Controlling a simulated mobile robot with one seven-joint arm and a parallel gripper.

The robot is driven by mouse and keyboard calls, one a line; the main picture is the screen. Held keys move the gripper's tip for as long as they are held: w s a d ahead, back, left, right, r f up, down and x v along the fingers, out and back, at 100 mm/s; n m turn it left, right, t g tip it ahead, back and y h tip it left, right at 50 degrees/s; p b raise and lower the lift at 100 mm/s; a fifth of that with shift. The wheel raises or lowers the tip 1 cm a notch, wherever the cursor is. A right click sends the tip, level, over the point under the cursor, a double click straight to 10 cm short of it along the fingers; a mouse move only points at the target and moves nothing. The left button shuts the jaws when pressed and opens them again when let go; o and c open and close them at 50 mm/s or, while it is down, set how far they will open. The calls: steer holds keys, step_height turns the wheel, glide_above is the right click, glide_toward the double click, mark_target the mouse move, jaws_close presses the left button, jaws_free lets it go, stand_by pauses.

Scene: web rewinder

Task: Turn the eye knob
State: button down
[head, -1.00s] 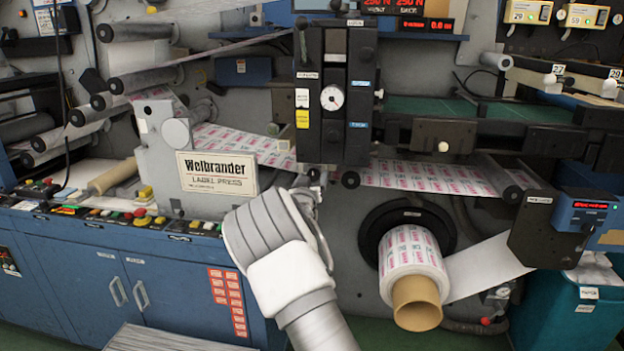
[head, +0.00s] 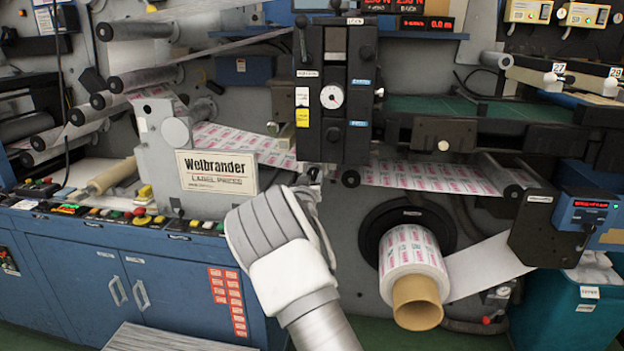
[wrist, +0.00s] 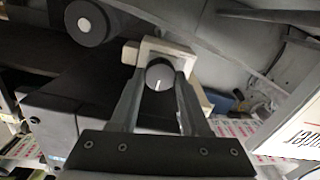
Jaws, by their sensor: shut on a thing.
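The eye knob (wrist: 159,75) is a small round dark knob with a white pointer line, on a cream sensor block (wrist: 187,58) in the wrist view. The pointer line runs nearly straight up and down in that view. My gripper (wrist: 160,84) is shut on the knob, with one finger on each side of it. In the head view my wrist hides most of the gripper, which reaches up under the black slitter unit (head: 337,95). The knob cannot be made out in the head view.
A dark roller end (wrist: 88,23) is close to the left of the knob. The printed web (head: 430,176) passes to the right of my gripper. A label roll (head: 412,250) sits lower right, and the Welbrander sign panel (head: 217,172) stands to the left.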

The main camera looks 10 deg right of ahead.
steer(key=m+b, duration=0.1)
steer(key=b, duration=0.1)
steer(key=m+b, duration=0.2)
steer(key=shift+f, duration=0.25)
steer(key=m+b, duration=0.3)
steer(key=shift+d, duration=0.1)
steer(key=m+b, duration=0.3)
steer(key=shift+m, duration=0.4)
steer(key=shift+r+m+b, duration=0.2)
steer(key=shift+m+b, duration=1.3)
steer(key=shift+m, duration=0.5)
steer(key=shift+c, duration=1.9)
jaws_free()
